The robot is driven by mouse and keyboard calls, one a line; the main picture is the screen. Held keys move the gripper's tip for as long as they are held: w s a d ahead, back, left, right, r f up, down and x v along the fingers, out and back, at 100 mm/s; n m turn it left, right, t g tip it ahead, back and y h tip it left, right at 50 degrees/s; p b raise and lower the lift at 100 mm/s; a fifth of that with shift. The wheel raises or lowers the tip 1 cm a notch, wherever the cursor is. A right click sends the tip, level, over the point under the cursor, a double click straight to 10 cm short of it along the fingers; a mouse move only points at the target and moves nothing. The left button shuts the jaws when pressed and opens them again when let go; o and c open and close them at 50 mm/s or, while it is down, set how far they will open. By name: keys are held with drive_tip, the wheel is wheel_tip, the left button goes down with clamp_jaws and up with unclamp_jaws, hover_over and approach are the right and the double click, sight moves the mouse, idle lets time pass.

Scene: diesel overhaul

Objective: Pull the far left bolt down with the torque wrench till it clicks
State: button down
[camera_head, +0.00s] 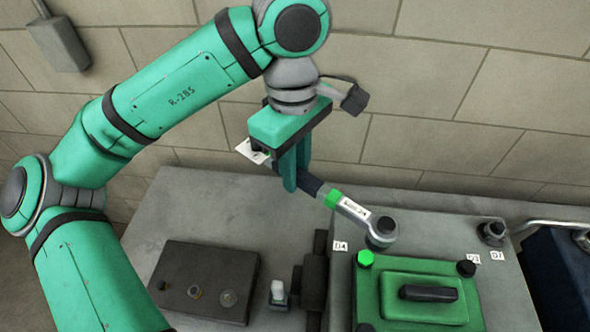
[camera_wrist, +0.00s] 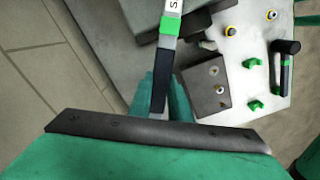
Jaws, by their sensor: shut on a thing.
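The torque wrench (camera_head: 354,208) has a dark handle, a green band, a white label and a round grey head. My gripper (camera_head: 292,182) is shut on its handle, which also shows between the fingers in the wrist view (camera_wrist: 160,92). The wrench slopes down to the right. Its head (camera_head: 381,233) is over the far left corner of the grey engine block (camera_head: 440,228), behind the green cover (camera_head: 405,273). The head hides whatever bolt is beneath it, and I cannot tell how it is seated. A green bolt head (camera_head: 365,259) shows in front of it.
A dark stud (camera_head: 491,232) stands at the block's far right. A black bolt (camera_head: 466,268) sits on the cover's right corner. A dark tray (camera_head: 204,281) with small parts lies on the grey bench (camera_head: 215,205). A tiled wall (camera_head: 430,100) rises behind.

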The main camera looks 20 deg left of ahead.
drive_tip(key=shift+r, duration=2.9)
drive_tip(key=s+d, duration=0.2)
drive_tip(key=s, duration=0.4)
drive_tip(key=shift+s+d, duration=0.2)
drive_tip(key=shift+s, duration=0.1)
